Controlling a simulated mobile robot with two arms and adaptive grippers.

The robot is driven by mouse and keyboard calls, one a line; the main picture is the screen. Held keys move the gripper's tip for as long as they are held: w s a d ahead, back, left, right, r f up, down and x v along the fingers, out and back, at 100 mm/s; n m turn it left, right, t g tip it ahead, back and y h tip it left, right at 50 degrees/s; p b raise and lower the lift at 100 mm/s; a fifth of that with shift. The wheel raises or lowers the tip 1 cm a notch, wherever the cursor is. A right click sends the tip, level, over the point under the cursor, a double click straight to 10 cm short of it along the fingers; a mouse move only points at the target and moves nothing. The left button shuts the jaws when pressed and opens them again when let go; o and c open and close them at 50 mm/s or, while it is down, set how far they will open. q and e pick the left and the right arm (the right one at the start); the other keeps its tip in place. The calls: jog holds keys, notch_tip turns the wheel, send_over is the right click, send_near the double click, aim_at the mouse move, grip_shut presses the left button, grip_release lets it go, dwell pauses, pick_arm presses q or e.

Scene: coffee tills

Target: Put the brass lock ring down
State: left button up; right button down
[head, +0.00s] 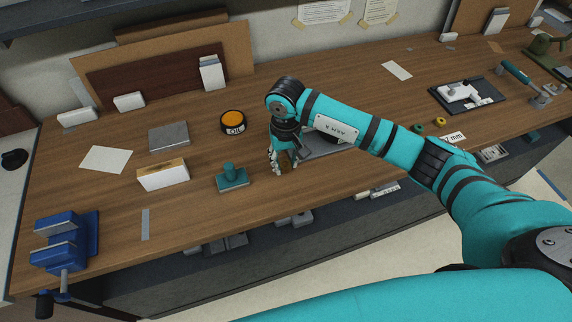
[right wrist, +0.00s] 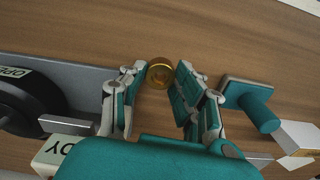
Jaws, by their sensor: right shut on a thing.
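The brass lock ring (right wrist: 160,74) is a small gold ring with a darker centre. In the right wrist view it sits between the fingertips of my right gripper (right wrist: 161,72), which is shut on it. In the head view my right gripper (head: 283,168) points down low over the wooden bench, near its front edge, just right of a teal stamp-like block. The fingers hide most of the ring there. I cannot tell whether the ring touches the bench. My left gripper is not in view.
The teal block with a knob (head: 232,177) stands close beside my right gripper. A grey plate (head: 322,146) with a dark round part (right wrist: 28,102) lies on the other side. An orange-topped OIL tin (head: 233,122) stands behind.

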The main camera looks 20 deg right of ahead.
aim_at(286, 176)
jog(key=shift+s+a+f+p, duration=0.15)
jog(key=shift+f+p, duration=0.35)
jog(key=shift+f, duration=0.9)
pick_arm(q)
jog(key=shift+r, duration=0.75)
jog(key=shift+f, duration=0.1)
pick_arm(e)
jog(key=shift+f, duration=0.1)
jog(key=shift+f+b, duration=0.15)
jog(key=shift+b, duration=0.2)
jog(key=c, duration=1)
grip_release()
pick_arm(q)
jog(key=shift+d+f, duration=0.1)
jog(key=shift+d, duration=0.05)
